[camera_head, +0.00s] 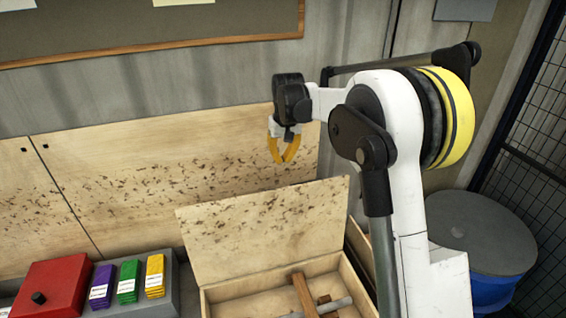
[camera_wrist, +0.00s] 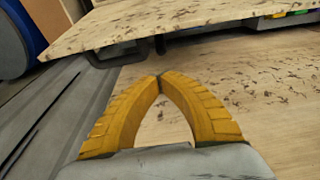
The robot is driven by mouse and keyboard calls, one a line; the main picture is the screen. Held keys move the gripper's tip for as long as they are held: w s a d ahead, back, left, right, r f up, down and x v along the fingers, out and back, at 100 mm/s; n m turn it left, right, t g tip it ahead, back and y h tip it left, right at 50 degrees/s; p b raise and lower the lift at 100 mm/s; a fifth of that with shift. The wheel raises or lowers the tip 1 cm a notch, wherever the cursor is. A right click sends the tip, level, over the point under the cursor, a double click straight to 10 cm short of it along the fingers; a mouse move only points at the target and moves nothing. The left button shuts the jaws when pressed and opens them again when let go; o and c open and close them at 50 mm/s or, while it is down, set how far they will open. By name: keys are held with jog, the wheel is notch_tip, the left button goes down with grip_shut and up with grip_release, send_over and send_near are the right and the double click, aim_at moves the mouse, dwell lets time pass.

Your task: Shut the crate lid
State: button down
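The wooden crate (camera_head: 222,293) stands at the bottom centre of the head view with its speckled lid (camera_head: 262,232) raised, leaning back from the opening. In the wrist view a speckled board that looks like the lid (camera_wrist: 150,27) crosses the top, with a dark handle-like bar (camera_wrist: 95,60) under its edge. My gripper (camera_head: 286,160) hangs above the lid's top edge, seemingly on its back side, apart from it. Its yellow fingertips (camera_wrist: 160,77) meet in the wrist view, with nothing between them.
Tools with wooden handles (camera_head: 304,294) lie in the crate. Left of it are a red box (camera_head: 50,290) and a grey holder with purple, green and yellow packs (camera_head: 128,281). A blue drum with a grey top (camera_head: 480,230) stands right. Wooden panels (camera_head: 150,175) stand behind.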

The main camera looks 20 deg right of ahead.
notch_tip(320, 180, down, 8)
jog(key=s+p, duration=0.2)
dwell(0.5)
jog(key=shift+s, duration=0.25)
